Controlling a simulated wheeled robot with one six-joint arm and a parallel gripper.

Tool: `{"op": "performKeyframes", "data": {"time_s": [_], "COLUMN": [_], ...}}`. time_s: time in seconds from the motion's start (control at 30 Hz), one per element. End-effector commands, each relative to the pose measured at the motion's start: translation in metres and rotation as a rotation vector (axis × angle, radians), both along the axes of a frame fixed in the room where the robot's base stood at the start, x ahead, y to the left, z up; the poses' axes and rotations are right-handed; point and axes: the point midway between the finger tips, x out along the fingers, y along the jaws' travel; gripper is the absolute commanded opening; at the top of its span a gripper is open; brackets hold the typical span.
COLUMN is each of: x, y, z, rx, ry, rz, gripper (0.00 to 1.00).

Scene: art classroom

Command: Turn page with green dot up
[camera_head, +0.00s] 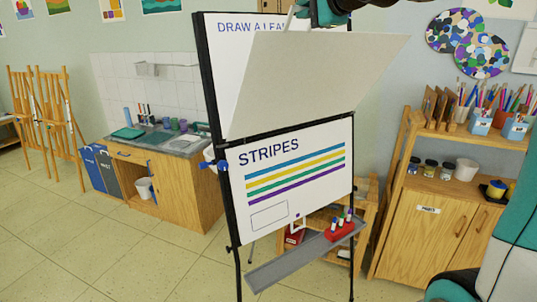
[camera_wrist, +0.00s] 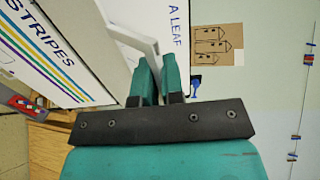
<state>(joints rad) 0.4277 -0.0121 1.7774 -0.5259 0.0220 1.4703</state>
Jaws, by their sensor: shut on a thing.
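The black-framed easel (camera_head: 212,85) holds an upper sheet lettered "DRAW A LEA..." (camera_head: 243,27) and a lower sheet headed "STRIPES" (camera_head: 290,210). A blank whitish page (camera_head: 310,80) stands tilted upward from near the middle of the easel, leaning out and covering most of the upper sheet. My gripper (camera_head: 304,12) is at the top edge of this page, partly cut off by the frame. In the wrist view my gripper (camera_wrist: 158,68) is shut on a pale part at the page's edge. I see no green dot; the page's other face is hidden.
A grey tray (camera_head: 300,258) under the board holds a red marker holder (camera_head: 339,231). A wooden cabinet (camera_head: 430,225) with jars and pencil pots stands at the right. A sink unit (camera_head: 165,165) stands behind left. Floor (camera_head: 120,250) at front left is clear.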

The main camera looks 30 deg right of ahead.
Motion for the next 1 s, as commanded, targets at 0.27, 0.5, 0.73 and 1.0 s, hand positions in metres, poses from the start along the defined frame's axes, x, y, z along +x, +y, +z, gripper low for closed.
{"op": "performKeyframes", "data": {"time_s": [0.27, 0.5, 0.73, 1.0], "x": [0.022, 0.039, 0.044, 0.046], "y": [0.003, 0.005, 0.005, 0.005], "z": [0.013, 0.023, 0.026, 0.027], "rx": [0.000, -0.001, 0.000, -0.001], "ry": [0.000, 0.001, 0.000, -0.002], "rz": [0.003, 0.003, 0.001, 0.001], "gripper": [0.00, 0.00, 0.00, 0.00]}}
